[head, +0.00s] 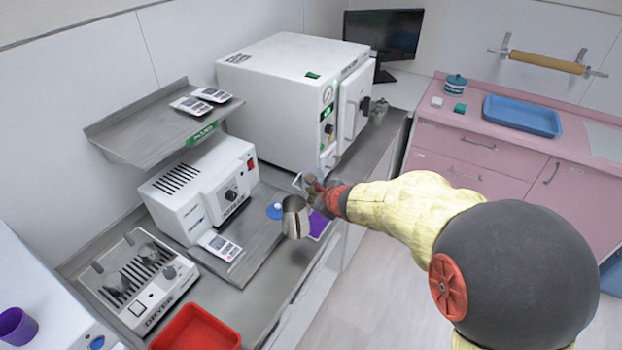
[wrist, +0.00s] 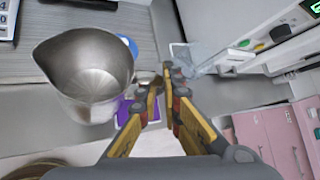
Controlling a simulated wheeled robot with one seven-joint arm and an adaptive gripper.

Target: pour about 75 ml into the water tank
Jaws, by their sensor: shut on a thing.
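A steel jug (head: 295,217) hangs upright at my gripper (head: 316,186), over the front edge of the steel counter. In the wrist view my gripper (wrist: 163,88) is shut at the right side of the jug (wrist: 88,72), apparently on its handle, which the fingers mostly hide. The jug's open top shows a bare-looking metal inside; I cannot tell if it holds water. A clear container (wrist: 197,58), possibly the water tank, stands beyond the fingertips, in front of the white sterilizer (head: 295,90). In the head view my gripper largely hides it.
A blue round piece (head: 275,211) and a purple item (head: 319,224) lie near the jug. A white boxy device (head: 200,190), a dryer (head: 140,285) and a red tray (head: 195,328) line the counter. Pink cabinets (head: 480,160) stand at the right; the floor between is clear.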

